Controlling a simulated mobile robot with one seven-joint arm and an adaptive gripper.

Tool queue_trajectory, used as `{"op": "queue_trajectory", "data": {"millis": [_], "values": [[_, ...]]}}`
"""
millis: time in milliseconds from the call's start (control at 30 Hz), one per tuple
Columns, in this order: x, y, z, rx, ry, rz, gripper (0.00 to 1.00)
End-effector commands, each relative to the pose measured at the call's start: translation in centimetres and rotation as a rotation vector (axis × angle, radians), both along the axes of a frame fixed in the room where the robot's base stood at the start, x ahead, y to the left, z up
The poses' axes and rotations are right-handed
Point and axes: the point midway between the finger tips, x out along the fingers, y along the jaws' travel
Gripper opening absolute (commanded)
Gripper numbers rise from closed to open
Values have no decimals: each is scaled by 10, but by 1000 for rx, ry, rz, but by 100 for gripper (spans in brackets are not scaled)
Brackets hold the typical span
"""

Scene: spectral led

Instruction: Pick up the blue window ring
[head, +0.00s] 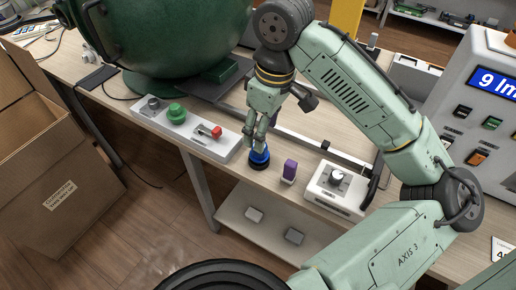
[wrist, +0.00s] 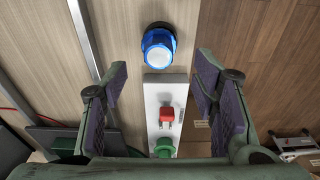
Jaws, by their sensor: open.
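The blue window ring (head: 260,155) stands on the workbench near its front edge, with a dark base under it in the head view. In the wrist view the ring (wrist: 148,38) shows at the top centre, with a pale round face inside the blue. My gripper (head: 259,137) points down just above the ring in the head view and partly covers it. The ring lies ahead of the fingertips there; I cannot tell the exact gap.
A white control panel (head: 190,132) with a green knob and a red switch lies left of the ring. A purple block (head: 290,171) and a white box with a knob (head: 336,187) stand to its right. A green vessel (head: 165,45) stands behind; a cardboard box (head: 60,190) is at left.

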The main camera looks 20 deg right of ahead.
Motion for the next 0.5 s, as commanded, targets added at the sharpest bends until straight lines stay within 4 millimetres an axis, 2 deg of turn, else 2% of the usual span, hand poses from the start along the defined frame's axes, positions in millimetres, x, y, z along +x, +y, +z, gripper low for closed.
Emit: {"op": "queue_trajectory", "data": {"millis": [267,500], "values": [[3,2,-23,-1,-1,-1,54],[8,5,-58,0,0,0,54]]}}
